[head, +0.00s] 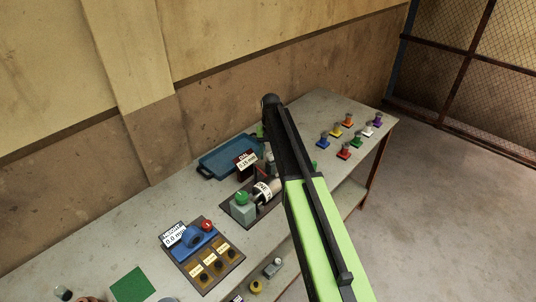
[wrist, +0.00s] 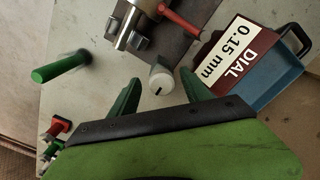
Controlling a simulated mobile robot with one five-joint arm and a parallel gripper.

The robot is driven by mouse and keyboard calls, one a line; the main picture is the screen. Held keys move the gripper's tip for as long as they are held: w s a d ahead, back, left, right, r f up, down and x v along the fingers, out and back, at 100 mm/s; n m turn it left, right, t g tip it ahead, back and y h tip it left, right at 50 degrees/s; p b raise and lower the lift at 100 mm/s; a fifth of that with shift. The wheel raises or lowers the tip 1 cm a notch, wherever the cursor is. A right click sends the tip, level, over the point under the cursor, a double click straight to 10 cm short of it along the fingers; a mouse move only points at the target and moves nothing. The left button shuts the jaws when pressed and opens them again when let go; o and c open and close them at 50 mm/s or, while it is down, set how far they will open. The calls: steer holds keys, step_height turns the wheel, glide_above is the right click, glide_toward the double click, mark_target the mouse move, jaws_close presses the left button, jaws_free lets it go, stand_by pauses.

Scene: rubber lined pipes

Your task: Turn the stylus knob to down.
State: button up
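A pale round knob (wrist: 161,82) with a short dark mark on its face shows in the wrist view, most likely the stylus knob. My gripper (wrist: 160,92) has its two green fingers spread, one on each side of this knob. I cannot tell whether either finger touches it. The dial sign (wrist: 228,54) reading "DIAL 0.15 mm" is to the right of the knob; it also shows in the head view (head: 246,161). In the head view my own arm covers much of the knob's surroundings, and the fingertips are not clear there.
In the wrist view a red lever (wrist: 180,20) and a metal cylinder (wrist: 128,25) lie above the knob, and a green rod (wrist: 62,67) stands left. In the head view a blue tray (head: 212,170) is behind. Several coloured pieces stand on the bench's right end.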

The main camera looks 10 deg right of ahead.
steer(key=shift+w+r+p, duration=0.1)
steer(key=shift+r+p, duration=0.4)
steer(key=shift+p, duration=0.05)
step_height(320, 180, up, 16)
steer(key=p, duration=1.6)
steer(key=shift+r, duration=0.25)
steer(key=shift+f, duration=0.1)
steer(key=b, duration=0.4)
glide_above(270, 155)
step_height(270, 155, down, 5)
steer(key=s+f+b, duration=0.5)
steer(key=s+b, duration=0.1)
steer(key=s+f+n+b, duration=0.1)
steer(key=s+f+b, duration=0.3)
steer(key=s, duration=0.7)
steer(key=s+a+f+b, duration=0.1)
steer(key=s+f+b, duration=0.2)
steer(key=s, duration=0.8)
steer(key=shift+a+f+n+b, duration=0.25)
steer(key=shift+f+n+b, duration=0.15)
steer(key=shift+f, duration=0.1)
